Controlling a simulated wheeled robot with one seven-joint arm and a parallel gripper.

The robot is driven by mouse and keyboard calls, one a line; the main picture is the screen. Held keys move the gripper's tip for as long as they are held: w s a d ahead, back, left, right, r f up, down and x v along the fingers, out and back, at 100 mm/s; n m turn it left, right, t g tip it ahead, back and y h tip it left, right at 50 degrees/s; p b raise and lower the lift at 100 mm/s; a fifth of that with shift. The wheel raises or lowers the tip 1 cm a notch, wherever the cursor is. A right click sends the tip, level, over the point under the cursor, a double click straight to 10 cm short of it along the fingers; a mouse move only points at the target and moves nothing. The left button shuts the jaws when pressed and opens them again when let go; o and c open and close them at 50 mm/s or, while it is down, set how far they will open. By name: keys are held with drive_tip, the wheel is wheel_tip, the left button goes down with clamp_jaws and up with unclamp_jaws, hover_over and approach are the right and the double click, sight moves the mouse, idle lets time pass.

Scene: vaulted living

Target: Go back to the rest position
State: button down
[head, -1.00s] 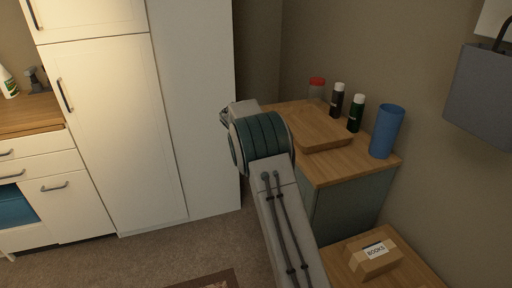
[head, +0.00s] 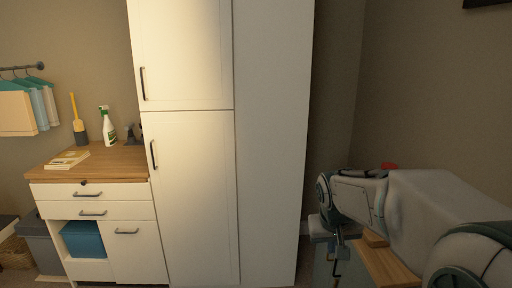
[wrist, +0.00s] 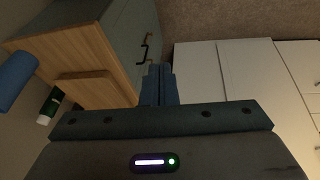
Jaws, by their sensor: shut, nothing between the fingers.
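My gripper (head: 336,266) hangs at the lower right of the head view, at the end of my arm, which bends in from the right edge. In the wrist view its two fingers (wrist: 158,86) are together with nothing between them. The fingers appear in front of the grey-green cabinet (wrist: 133,28) and its wooden top (wrist: 35,43). In the head view my arm hides most of that cabinet and its top (head: 385,262).
A wooden tray (wrist: 95,88), a blue cup (wrist: 14,78) and a white-capped bottle (wrist: 50,106) are on the cabinet top. A tall white cupboard (head: 190,190) stands left of my arm. A wooden counter (head: 100,162) holds a spray bottle (head: 107,126). Carpet (wrist: 215,18) shows beyond.

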drive_tip(key=s+a+y+p, duration=0.1)
drive_tip(key=s+a+p, duration=0.2)
drive_tip(key=s, duration=1.6)
drive_tip(key=shift+a+r+g+y, duration=0.2)
drive_tip(key=shift+g+y, duration=0.1)
drive_tip(key=shift+g, duration=0.1)
